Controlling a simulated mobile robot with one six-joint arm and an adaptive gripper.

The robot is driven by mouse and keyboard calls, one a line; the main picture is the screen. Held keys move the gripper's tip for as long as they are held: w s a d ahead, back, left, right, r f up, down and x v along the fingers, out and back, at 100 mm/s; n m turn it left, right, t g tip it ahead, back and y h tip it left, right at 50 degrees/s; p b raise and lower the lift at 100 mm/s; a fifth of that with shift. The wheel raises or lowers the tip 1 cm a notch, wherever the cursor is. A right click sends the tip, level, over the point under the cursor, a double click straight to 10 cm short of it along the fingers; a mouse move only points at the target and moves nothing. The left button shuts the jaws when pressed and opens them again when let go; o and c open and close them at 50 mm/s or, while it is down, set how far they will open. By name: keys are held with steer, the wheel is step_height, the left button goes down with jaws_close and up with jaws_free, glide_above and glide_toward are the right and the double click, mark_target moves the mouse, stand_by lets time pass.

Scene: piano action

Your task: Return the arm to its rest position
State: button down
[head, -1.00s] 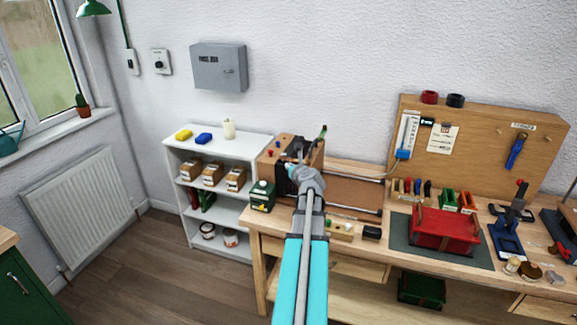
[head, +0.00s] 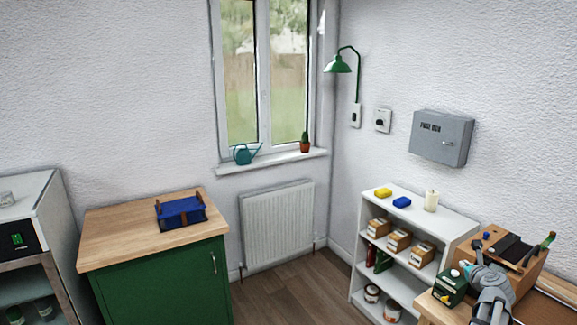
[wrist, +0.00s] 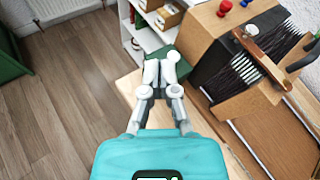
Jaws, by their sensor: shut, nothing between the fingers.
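My gripper (wrist: 161,66) is shut and empty in the wrist view, its fingertips together above the left end of the wooden workbench (wrist: 130,87). In the head view my gripper (head: 466,268) shows at the lower right, in front of the wooden piano action box (head: 520,268). The box with its row of dark and pale parts (wrist: 240,70) stands to the right of the fingers in the wrist view. A green box (head: 449,287) sits beside the gripper; whether they touch cannot be told. Most of my arm is cut off by the lower edge of the head view.
A white shelf (head: 357,270) with cartons and tins stands left of the bench. A green cabinet (head: 165,285) with a blue tray (head: 182,212) is at the left. A radiator (head: 277,223) is under the window. The wooden floor (head: 290,295) between is clear.

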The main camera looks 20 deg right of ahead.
steer(key=w+a+f+n+g+y, duration=0.1)
steer(key=w+a+f+n+y, duration=0.15)
steer(key=w+a+n, duration=0.55)
steer(key=w+a+f+n+g+y, duration=0.1)
steer(key=a+f+n+g+y, duration=0.2)
steer(key=a, duration=1)
steer(key=w+a+f+n+y, duration=0.2)
steer(key=w+a+n, duration=0.3)
steer(key=a+n, duration=0.4)
steer(key=s+a+f+n+g, duration=0.1)
steer(key=s+a+n+g, duration=0.1)
steer(key=a+n, duration=0.4)
steer(key=s+a+f+n+g, duration=0.2)
steer(key=a+n, duration=0.4)
steer(key=a, duration=0.8)
steer(key=s+a+f+n+g, duration=0.1)
steer(key=s+a+n+g, duration=0.3)
steer(key=a+n, duration=0.3)
steer(key=s+a, duration=0.1)
steer(key=a, duration=0.2)
steer(key=shift+f+h, duration=0.35)
steer(key=shift+s, duration=0.1)
